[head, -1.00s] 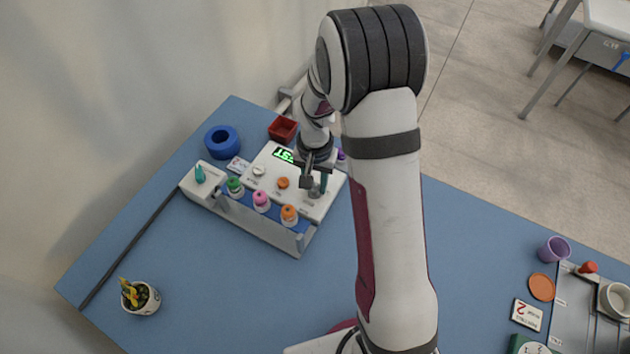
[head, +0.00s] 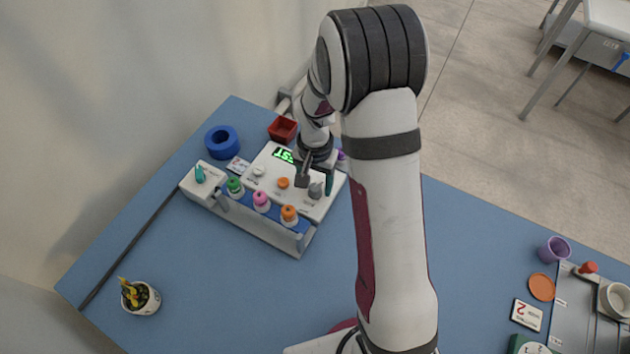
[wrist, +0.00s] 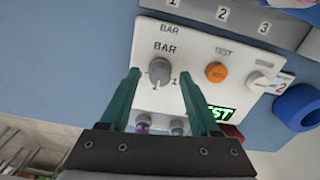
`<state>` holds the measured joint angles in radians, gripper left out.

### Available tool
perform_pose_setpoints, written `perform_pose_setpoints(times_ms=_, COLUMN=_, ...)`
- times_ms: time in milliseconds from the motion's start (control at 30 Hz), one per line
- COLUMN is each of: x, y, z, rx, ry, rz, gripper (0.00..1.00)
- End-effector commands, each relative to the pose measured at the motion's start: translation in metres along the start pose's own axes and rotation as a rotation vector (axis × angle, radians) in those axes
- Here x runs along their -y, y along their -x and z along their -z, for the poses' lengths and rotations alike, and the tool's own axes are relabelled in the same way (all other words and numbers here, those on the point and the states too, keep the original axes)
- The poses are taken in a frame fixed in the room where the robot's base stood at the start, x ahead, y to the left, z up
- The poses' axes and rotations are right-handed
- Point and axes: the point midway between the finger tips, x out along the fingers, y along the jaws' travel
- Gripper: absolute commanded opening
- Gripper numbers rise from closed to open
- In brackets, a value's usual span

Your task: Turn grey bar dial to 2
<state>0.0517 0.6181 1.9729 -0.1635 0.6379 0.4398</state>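The grey bar dial (wrist: 159,72) sits on a white panel (wrist: 200,45) under the word BAR in the wrist view. Small marks ring it, with a 1 below it in the picture; the rest and its exact pointing are too small to read surely. In the head view the dial (head: 316,190) is at the panel's right end. My gripper (wrist: 159,75) is open. Its teal fingers stand on either side of the dial, with visible gaps. In the head view my gripper (head: 316,181) is over the dial.
An orange TEST button (wrist: 216,72) and a green lit display (wrist: 220,113) share the panel. A rack (head: 260,218) with green, pink and orange-capped bottles runs along its front. A blue ring (head: 222,142) and a red tray (head: 283,129) lie behind. The table's front middle is clear.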

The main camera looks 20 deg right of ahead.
Motion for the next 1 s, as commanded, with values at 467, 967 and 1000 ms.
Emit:
perform_pose_setpoints(times_ms=467, x=0.001, y=0.047, z=0.001, rx=-0.006, ry=0.000, rz=0.004, gripper=0.63)
perform_pose_setpoints(times_ms=967, x=0.000, y=0.157, z=0.000, rx=0.000, ry=0.000, rz=0.001, gripper=0.63)
perform_pose_setpoints(times_ms=1000, x=0.000, y=0.158, z=0.000, rx=0.000, ry=0.001, rz=0.000, gripper=0.63)
